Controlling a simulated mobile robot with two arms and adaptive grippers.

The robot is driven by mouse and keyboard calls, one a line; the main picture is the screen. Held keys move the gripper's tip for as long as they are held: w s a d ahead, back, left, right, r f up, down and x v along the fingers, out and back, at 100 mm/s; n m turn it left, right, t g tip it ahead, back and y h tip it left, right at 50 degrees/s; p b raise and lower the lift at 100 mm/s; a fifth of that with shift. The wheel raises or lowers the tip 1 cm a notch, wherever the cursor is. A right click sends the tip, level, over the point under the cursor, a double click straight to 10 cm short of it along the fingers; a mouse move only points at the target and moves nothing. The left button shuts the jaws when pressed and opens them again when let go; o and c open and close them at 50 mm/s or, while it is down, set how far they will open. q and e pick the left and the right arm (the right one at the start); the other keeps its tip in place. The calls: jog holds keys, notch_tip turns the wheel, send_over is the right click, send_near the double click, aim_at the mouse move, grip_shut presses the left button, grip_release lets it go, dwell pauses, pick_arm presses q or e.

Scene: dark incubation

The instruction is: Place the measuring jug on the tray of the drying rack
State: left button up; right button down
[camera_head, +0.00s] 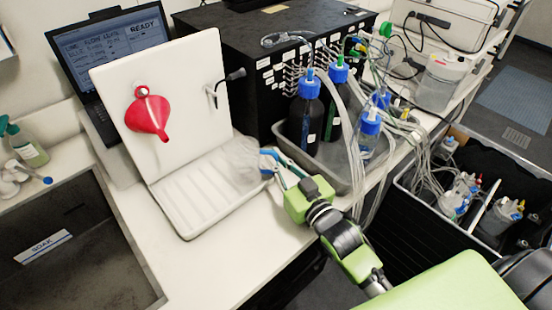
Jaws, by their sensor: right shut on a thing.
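The white drying rack has an upright back panel (180,75) and a flat ribbed tray (195,212) at its foot. A clear measuring jug (238,158) is at the right end of the tray, at or just over its surface; I cannot tell whether it touches. My right gripper (268,162) is shut on the jug from the right side. The jug's outline is faint against the white rack. My left gripper is not in view.
A red funnel (148,113) hangs on the rack's panel. A dark sink (70,250) lies to the left. A metal tray (335,175) with blue-capped bottles and tubing stands right of the gripper. A laptop (112,50) is behind the rack.

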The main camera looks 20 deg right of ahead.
jog(key=shift+s+f, duration=0.2)
jog(key=shift+f, duration=0.5)
jog(key=c, duration=2.2)
grip_release()
jog(key=shift+a+f, duration=0.1)
jog(key=shift+f, duration=0.1)
jog(key=shift+o, duration=0.2)
jog(key=shift+r, duration=0.5)
jog(key=shift+s+f, duration=0.2)
jog(key=shift+s, duration=0.05)
jog(key=s+d+r+b, duration=0.1)
jog(key=s+d+b, duration=0.1)
jog(key=s, duration=0.9)
jog(key=shift+r, duration=0.15)
jog(key=shift+d, duration=0.1)
